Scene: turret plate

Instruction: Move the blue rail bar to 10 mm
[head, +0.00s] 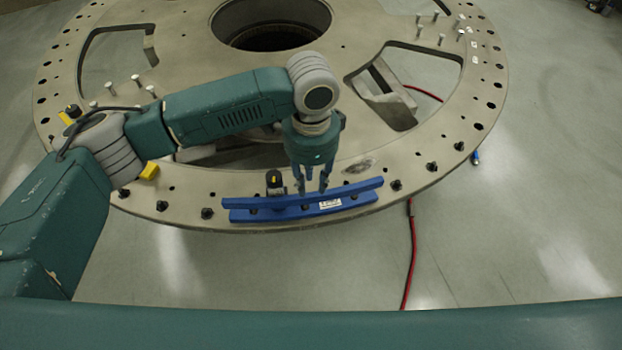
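The blue rail bar (268,213) lies along the near edge of the round turret plate (440,178). It has a long raised rail and a white label at its right part. My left gripper (312,190) points down just behind the bar's right half, its fingers spread apart with a gap between them. The fingertips are close to the bar's upper edge; I cannot tell whether they touch it. A small dark fitting (274,183) stands behind the bar, left of the gripper. No 10 mm mark can be read. My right gripper is not in view.
Dark bolts such as this one (208,213) dot the plate's rim. Yellow blocks (149,171) sit at the left. The plate has large openings.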

